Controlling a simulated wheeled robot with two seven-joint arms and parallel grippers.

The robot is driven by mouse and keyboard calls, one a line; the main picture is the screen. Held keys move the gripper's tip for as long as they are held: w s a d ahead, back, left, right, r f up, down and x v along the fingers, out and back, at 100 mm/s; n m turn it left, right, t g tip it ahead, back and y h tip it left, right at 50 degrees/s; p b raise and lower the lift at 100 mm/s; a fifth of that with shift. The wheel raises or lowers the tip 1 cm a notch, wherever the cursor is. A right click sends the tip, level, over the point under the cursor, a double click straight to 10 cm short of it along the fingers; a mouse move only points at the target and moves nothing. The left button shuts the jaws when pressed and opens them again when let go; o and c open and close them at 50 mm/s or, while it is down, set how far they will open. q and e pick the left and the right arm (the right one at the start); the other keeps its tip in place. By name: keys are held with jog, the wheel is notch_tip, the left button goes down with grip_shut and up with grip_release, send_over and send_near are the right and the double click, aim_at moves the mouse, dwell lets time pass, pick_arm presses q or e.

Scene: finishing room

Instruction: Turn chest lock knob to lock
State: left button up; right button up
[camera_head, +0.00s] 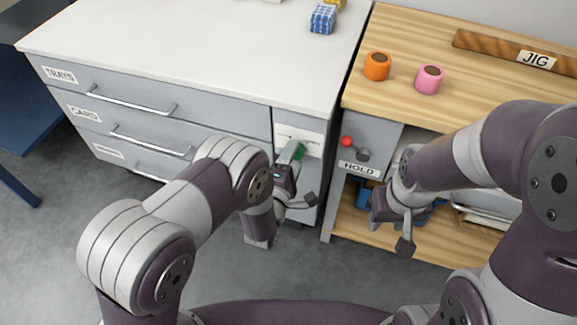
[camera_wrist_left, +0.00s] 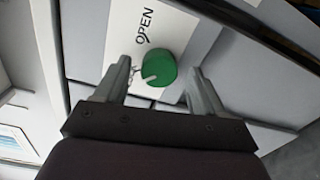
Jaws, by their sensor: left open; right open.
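The green lock knob (camera_head: 299,150) is on the front of the grey chest (camera_head: 210,108), at its right end. In the left wrist view the knob (camera_wrist_left: 158,68) is round with a pale pointer mark, on a white plate (camera_wrist_left: 172,35) lettered OPEN. My left gripper (camera_head: 297,178) is in front of the knob, its fingers open. In the left wrist view its two fingers (camera_wrist_left: 160,84) stand on either side of the knob, with a gap on both sides. My right gripper (camera_head: 391,225) is open and empty, low in front of the wooden bench.
A wooden bench (camera_head: 455,93) stands right of the chest, with an orange cylinder (camera_head: 377,66) and a pink one (camera_head: 429,79). Drawer handles (camera_head: 130,104) project at left.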

pick_arm(q)
jog(key=p+v, duration=0.3)
jog(key=v, duration=0.9)
jog(key=w+a+r+m+g+y, duration=0.35)
jog(key=w+a+m+g, duration=0.25)
jog(key=m+g, duration=0.2)
jog(key=s+a+r+m+g+y+p, duration=0.1)
jog(key=s+a+r+m+g, duration=0.35)
jog(key=s, duration=0.35)
jog(key=s+a+r+m+g+y+p, duration=0.1)
jog(key=s+a+r+m+g+p, duration=0.2)
jog(key=s+r, duration=0.35)
notch_tip(320, 180, up, 19)
jog(key=a+m+p, duration=0.1)
jog(key=p, duration=1.7)
jog(key=shift+s, duration=0.25)
jog(key=shift+f, duration=0.15)
